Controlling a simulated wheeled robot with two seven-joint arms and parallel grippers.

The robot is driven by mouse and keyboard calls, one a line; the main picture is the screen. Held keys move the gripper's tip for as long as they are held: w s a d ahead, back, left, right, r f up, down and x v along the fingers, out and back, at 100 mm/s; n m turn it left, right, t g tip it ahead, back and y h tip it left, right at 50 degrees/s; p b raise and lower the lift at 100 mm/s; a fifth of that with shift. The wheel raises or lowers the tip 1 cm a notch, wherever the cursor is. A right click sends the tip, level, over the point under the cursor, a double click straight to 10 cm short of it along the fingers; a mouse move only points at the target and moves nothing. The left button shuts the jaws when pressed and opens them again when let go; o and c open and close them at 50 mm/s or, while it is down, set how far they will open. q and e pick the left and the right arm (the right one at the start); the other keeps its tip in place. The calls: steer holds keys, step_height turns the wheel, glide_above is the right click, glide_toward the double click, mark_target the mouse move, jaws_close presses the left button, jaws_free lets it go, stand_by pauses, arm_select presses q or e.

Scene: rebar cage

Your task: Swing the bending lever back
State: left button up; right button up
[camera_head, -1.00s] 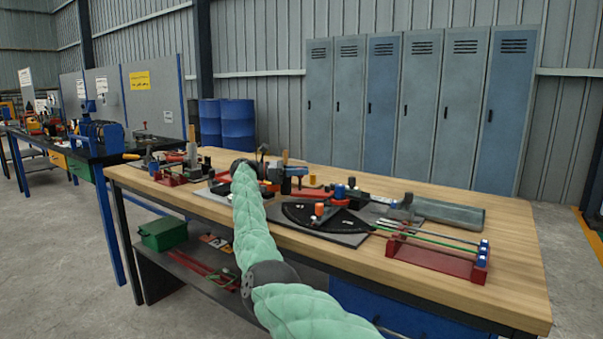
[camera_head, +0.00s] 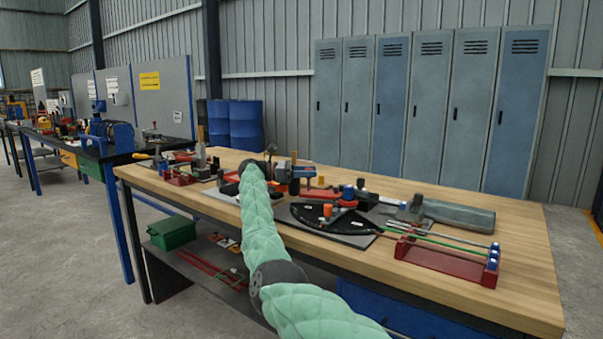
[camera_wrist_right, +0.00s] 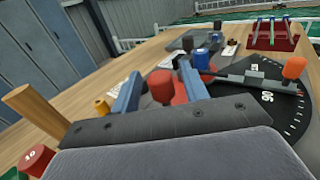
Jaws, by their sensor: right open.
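The bender stands on the wooden bench, with a black angle dial (camera_head: 308,215) on a grey plate. A red lever (camera_head: 318,194) runs behind the dial, from near my right gripper toward a blue knob. My right gripper (camera_head: 298,180) is at the lever's left end. In the right wrist view the gripper (camera_wrist_right: 158,70) is open, and the red, rounded lever end (camera_wrist_right: 160,85) appears between its blue fingers. Contact cannot be told. An orange knob (camera_wrist_right: 295,68) sits on a dark arm over the dial. My left gripper is not in view.
A red rack (camera_head: 445,262) with rods stands at the bench's right front. A yellow cylinder (camera_wrist_right: 101,106) and a wooden handle (camera_wrist_right: 30,110) are close beside the gripper. Bare wood (camera_head: 520,220) lies at the right end.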

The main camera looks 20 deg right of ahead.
steer(key=v, duration=0.7)
steer(key=shift+a, duration=0.25)
steer(key=shift+w, duration=0.1)
